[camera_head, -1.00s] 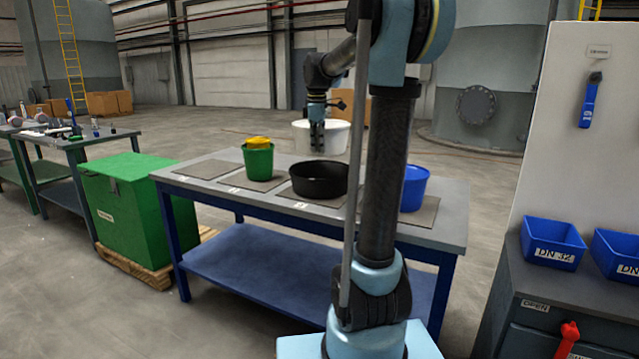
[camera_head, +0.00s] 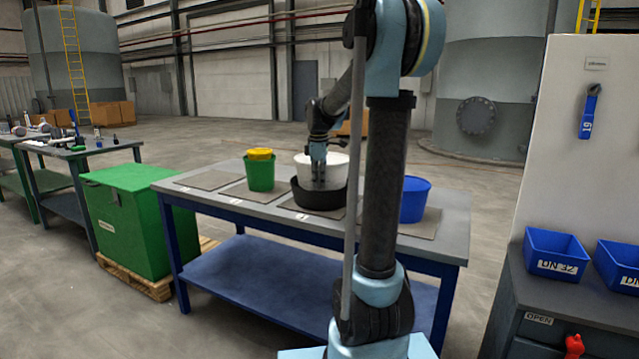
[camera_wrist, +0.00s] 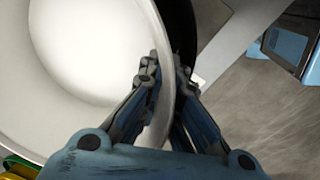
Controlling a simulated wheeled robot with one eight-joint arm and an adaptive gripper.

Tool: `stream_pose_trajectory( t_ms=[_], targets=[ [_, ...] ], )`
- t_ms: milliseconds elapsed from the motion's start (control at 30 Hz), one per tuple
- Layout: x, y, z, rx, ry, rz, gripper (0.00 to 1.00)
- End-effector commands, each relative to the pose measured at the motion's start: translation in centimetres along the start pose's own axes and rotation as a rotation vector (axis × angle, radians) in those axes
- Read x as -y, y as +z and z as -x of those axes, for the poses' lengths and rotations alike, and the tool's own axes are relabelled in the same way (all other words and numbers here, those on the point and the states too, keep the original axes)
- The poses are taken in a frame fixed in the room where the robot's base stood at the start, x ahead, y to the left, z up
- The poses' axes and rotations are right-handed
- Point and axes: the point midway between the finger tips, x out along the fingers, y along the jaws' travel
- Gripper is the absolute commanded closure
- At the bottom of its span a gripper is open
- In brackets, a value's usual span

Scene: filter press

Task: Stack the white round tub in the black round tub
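The white round tub (camera_head: 308,170) is in my gripper at the middle of the table in the head view. It sits low within the black round tub (camera_head: 318,198), whose dark rim shows around its lower part. My gripper (camera_head: 318,178) is at the white tub's near wall. In the wrist view, my gripper (camera_wrist: 168,72) has one finger on each side of the white tub's wall (camera_wrist: 160,125), shut on it. The inside of the white tub looks empty. A dark strip of the black tub (camera_wrist: 180,30) shows beyond the rim. Whether the white tub touches the black tub's floor is hidden.
A green tub (camera_head: 260,174) with a yellow item (camera_head: 260,154) on top stands left of the black tub. A blue tub (camera_head: 413,193) stands to the right, partly behind my arm. A bare mat (camera_head: 208,180) lies at the table's left end.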

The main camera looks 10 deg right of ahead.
Motion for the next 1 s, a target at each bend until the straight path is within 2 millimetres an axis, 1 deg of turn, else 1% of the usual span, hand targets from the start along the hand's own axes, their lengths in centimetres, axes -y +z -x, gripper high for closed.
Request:
stream_pose_trajectory(
  t_ms=[633, 667, 700, 733, 767, 1000],
  targets=[
    [0.2, -0.1, -1.1, 0.0, 0.0, 0.001, 1.0],
    [0.2, -0.1, -1.2, 0.0, 0.0, 0.001, 0.94],
    [0.2, -0.1, -1.2, 0.0, 0.0, 0.001, 0.85],
    [0.2, -0.1, -1.2, 0.0, 0.0, 0.001, 0.78],
    [0.2, -0.1, -1.2, 0.0, 0.0, 0.001, 0.75],
    [0.2, -0.1, -1.1, 0.0, 0.0, 0.001, 0.75]
  ],
)
